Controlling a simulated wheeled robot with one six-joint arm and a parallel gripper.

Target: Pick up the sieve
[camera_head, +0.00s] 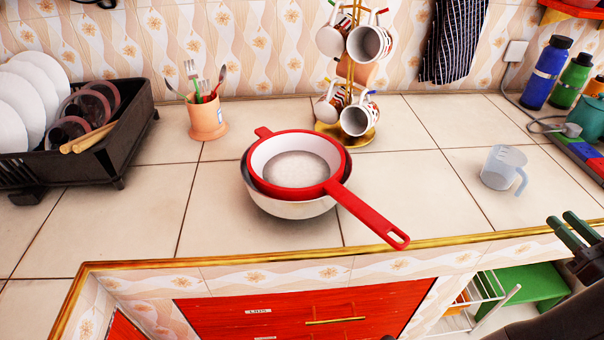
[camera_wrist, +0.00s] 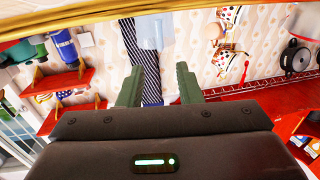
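The red sieve (camera_head: 350,205) with a white inner wall and mesh bottom rests in a metal bowl (camera_head: 285,207) on the tiled counter, in the middle of the head view. Its long red handle points toward the front right and reaches over the counter near the front edge. A short red tab sticks out at the back left. My gripper (camera_head: 559,218) is at the right edge of the head view, well to the right of the sieve. In the wrist view my gripper (camera_wrist: 159,70) has its two green fingers apart with nothing between them. The sieve is not seen in the wrist view.
A dish rack (camera_head: 130,135) stands at left, a cutlery cup (camera_head: 207,120) behind left, and a mug stand (camera_head: 350,130) behind the bowl. A clear measuring jug (camera_head: 497,168) stands to the right. The counter in front of the jug is clear.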

